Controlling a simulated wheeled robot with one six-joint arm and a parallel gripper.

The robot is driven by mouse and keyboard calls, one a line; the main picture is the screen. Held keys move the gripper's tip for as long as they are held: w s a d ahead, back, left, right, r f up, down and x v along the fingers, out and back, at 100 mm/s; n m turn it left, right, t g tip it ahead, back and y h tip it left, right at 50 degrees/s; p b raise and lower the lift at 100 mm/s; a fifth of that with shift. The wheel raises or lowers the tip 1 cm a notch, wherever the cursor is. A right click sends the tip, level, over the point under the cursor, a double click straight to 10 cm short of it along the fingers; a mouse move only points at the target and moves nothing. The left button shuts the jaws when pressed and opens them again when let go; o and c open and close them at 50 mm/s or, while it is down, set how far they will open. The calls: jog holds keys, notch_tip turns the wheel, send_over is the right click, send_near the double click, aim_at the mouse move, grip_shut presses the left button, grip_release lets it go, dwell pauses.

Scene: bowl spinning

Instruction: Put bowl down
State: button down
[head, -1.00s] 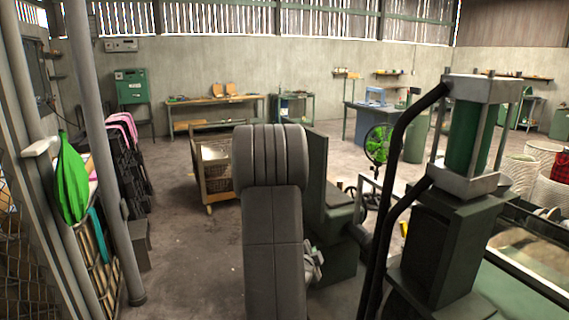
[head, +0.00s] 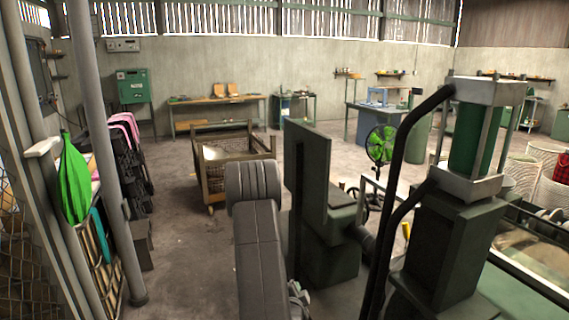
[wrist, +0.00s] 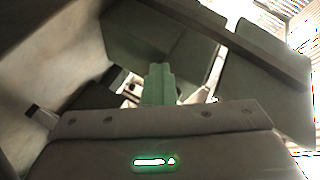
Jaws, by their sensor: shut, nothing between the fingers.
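No bowl can be made out for certain in either view. My gripper (wrist: 158,85) shows in the wrist view as a green, narrow piece beyond a bolted grey bar; its fingers look shut with nothing held. In the head view my grey arm stands in front of a dark green machine (head: 325,160) with a tall upright plate. Only a small part of the gripper end shows low beside the arm, mostly hidden. In the wrist view, dark flat panels fill the upper part and a pale surface lies at the left.
A press with a green cylinder (head: 470,137) and black hoses stands close at right. A wooden cart (head: 210,181) is behind the arm, with a green fan (head: 380,144) farther right. A grey post (head: 105,150) and green bag (head: 75,180) are at left. Floor left of centre is clear.

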jog(key=s+a+f+n+y, duration=0.2)
jog(key=s+a+f, duration=0.2)
jog(key=f, duration=0.2)
jog(key=w+d+r+m+h, duration=0.1)
jog(key=w+d+r, duration=0.3)
jog(key=d+r, duration=0.3)
jog(key=w+d+r+m+h, duration=0.1)
jog(key=w+d+r, duration=0.3)
jog(key=d+r, duration=0.4)
jog(key=w+d+r+m+h+b, duration=0.1)
jog(key=w+d+r, duration=0.3)
jog(key=r, duration=1.2)
jog(key=shift+w+d+r+m+g+h, duration=0.35)
jog(key=shift+d+m+h, duration=0.3)
jog(key=shift+d, duration=1)
jog(key=shift+r, duration=0.1)
